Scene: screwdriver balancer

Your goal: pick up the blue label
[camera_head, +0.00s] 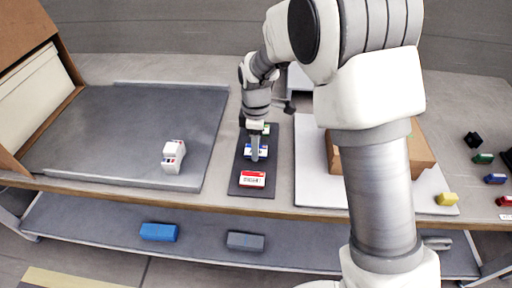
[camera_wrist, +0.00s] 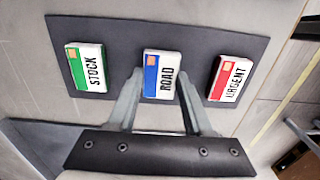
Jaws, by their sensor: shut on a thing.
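The blue label (camera_wrist: 164,86), a white block with a blue band and the word ROAD, is the middle of three labels on a dark mat (camera_wrist: 120,33). In the head view the blue label (camera_head: 263,153) is partly hidden behind my gripper (camera_head: 255,150). In the wrist view my gripper (camera_wrist: 160,78) has one finger at each side of the blue label and is shut on it. The label looks level and at or very near the mat; any gap beneath it cannot be seen.
The green STOCK label (camera_wrist: 88,68) and red URGENT label (camera_wrist: 230,80) lie on either side. A white device (camera_head: 173,155) stands on the grey mat at left. A cardboard box (camera_head: 421,150) is at right, partly behind my arm. Small coloured blocks lie further right.

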